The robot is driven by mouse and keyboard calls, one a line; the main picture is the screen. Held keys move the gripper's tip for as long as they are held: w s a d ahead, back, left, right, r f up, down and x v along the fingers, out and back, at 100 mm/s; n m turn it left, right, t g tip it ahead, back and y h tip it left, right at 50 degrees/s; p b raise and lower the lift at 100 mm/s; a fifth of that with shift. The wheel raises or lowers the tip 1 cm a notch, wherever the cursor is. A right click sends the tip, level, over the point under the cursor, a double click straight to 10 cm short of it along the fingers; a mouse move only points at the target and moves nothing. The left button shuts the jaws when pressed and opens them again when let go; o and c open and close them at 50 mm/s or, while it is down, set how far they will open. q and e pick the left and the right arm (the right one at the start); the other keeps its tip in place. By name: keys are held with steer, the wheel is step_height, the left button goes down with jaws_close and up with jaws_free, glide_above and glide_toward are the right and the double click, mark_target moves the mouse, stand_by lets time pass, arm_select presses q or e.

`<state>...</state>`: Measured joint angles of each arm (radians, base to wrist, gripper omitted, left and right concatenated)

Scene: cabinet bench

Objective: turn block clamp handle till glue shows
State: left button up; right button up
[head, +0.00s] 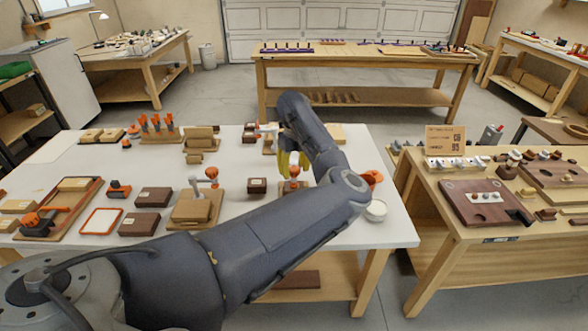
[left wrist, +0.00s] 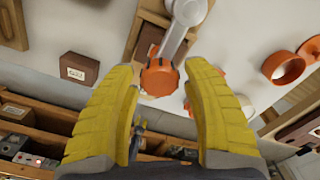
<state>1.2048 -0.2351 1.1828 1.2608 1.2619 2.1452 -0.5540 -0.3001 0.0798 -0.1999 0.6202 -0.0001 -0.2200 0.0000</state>
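My left gripper (head: 293,160) points down at the white bench, its yellow fingers just above an orange clamp handle (head: 295,172). In the left wrist view the gripper (left wrist: 163,72) is open. The orange handle (left wrist: 160,78) lies in the gap between the fingertips, with no clear contact. A grey clamp bar (left wrist: 186,22) runs up from it over a wooden block (left wrist: 146,38). No glue can be made out on the block. My forearm hides part of this clamp in the head view. My right gripper is not in view.
Another clamped block (head: 194,207) with an orange knob stands left of the gripper. A small dark block (head: 257,187) sits between them. A white round cup (head: 376,210) stands near the bench's right edge. An orange ring (left wrist: 283,67) lies right of the fingers in the wrist view.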

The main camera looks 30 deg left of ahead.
arm_select(q)
steer(key=shift+o, duration=0.9)
step_height(320, 180, up, 12)
stand_by(1.4)
step_height(320, 180, up, 4)
steer(key=n, duration=1.8)
glide_above(294, 168)
step_height(294, 168, down, 16)
steer(key=shift+f, duration=0.1)
